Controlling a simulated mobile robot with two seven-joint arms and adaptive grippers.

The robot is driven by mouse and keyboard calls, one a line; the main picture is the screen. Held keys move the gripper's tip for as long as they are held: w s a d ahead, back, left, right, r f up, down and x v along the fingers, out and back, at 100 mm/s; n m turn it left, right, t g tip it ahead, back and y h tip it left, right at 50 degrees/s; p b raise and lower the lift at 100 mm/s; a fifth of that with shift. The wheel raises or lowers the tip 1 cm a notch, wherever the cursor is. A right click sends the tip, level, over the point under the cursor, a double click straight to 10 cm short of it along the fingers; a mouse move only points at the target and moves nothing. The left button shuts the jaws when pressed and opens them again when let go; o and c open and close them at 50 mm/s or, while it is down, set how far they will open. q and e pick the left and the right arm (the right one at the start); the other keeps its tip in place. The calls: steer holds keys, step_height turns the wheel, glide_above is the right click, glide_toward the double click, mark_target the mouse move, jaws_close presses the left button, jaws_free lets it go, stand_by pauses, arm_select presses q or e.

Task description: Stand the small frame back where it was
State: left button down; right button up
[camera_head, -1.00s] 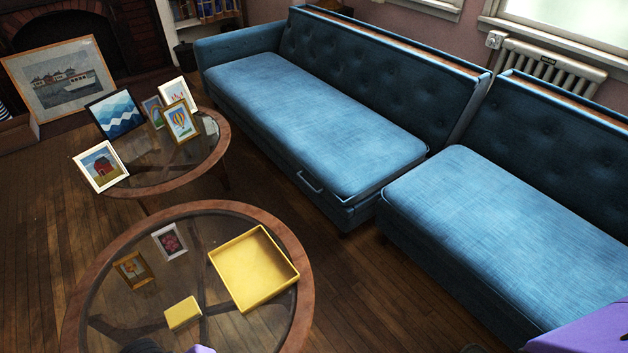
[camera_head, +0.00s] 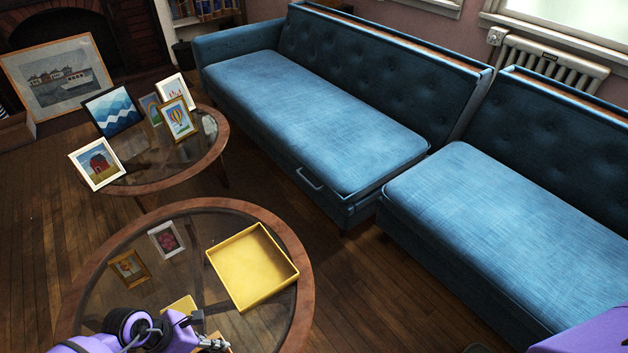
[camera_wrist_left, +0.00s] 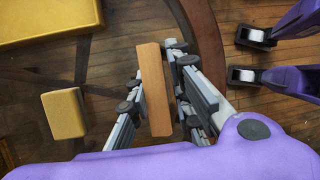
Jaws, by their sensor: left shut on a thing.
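My left gripper (camera_head: 208,336) is low over the near edge of the front glass table. In the left wrist view its two grey fingers (camera_wrist_left: 158,92) are shut on a light wooden piece (camera_wrist_left: 154,90), seen edge-on as a narrow bar, likely the small frame. Its face does not show; only a tan bit shows beside the fingers in the head view.
A yellow box (camera_wrist_left: 64,113) lies left of my gripper, partly hidden in the head view (camera_head: 181,306). The back round table (camera_head: 163,182) holds several frames. A blue sofa (camera_head: 320,125) stands right of both tables. Glass between the small frames and tray looks clear.

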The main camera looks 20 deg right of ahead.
arm_select(q)
steer(key=shift+w+f, duration=0.25)
steer(key=shift+f, duration=0.05)
steer(key=shift+w+a+f+b, duration=0.15)
steer(key=shift+f+b, duration=0.15)
steer(key=shift+f, duration=1.3)
steer(key=c, duration=1.6)
jaws_free()
steer(key=shift+f, duration=0.15)
steer(key=shift+o, duration=0.2)
